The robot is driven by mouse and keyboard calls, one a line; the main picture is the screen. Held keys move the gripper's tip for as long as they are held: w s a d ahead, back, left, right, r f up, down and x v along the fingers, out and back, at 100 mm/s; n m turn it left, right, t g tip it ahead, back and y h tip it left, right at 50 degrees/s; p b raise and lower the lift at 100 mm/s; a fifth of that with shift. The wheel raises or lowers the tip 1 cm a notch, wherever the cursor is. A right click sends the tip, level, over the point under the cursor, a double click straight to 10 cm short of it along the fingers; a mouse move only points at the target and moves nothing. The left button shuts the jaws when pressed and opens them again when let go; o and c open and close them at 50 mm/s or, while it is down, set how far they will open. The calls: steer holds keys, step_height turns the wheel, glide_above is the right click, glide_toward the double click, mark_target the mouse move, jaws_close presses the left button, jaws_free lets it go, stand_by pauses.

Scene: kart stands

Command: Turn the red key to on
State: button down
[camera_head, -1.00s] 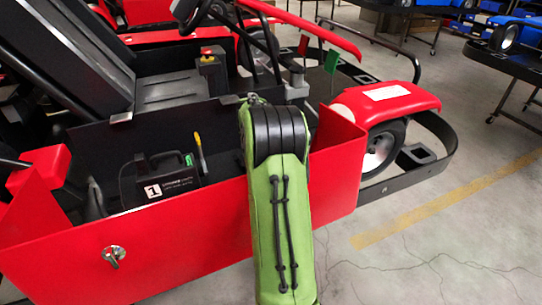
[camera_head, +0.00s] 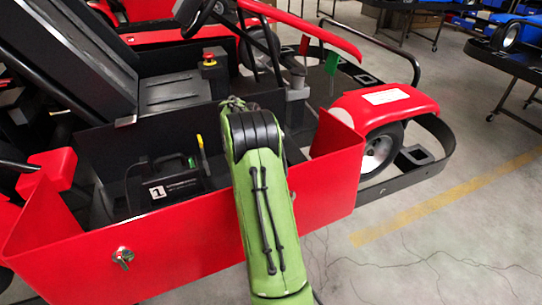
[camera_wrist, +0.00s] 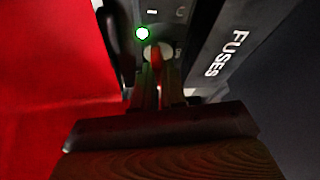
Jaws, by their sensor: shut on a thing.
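The red key (camera_wrist: 157,63) shows in the wrist view as a narrow upright red piece below a round pale lock face (camera_wrist: 157,50). My gripper (camera_wrist: 158,92) is shut on the key, its two dark fingers either side of it, partly hiding it. White marks stand above the lock on the dark panel. The key's exact angle is hard to tell. In the head view my green arm hides the gripper and the red key.
A dark part marked FUSES (camera_wrist: 227,53) stands close on the right in the wrist view, and a red wall (camera_wrist: 55,70) on the left. The head view shows the kart's red side panel (camera_head: 190,245) with a silver key lock (camera_head: 123,257), and a black box (camera_head: 172,187) inside.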

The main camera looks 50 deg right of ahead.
steer(key=shift+w+f+m+g+y+p, duration=0.1)
steer(key=shift+m+g+y+p, duration=0.3)
steer(key=shift+m+p, duration=0.95)
steer(key=shift+m, duration=0.25)
steer(key=shift+m+g+p, duration=0.3)
steer(key=shift+m+p, duration=0.15)
steer(key=shift+m, duration=0.15)
steer(key=shift+m+p, duration=0.3)
steer(key=shift+p, duration=0.05)
steer(key=c, duration=1.1)
jaws_free()
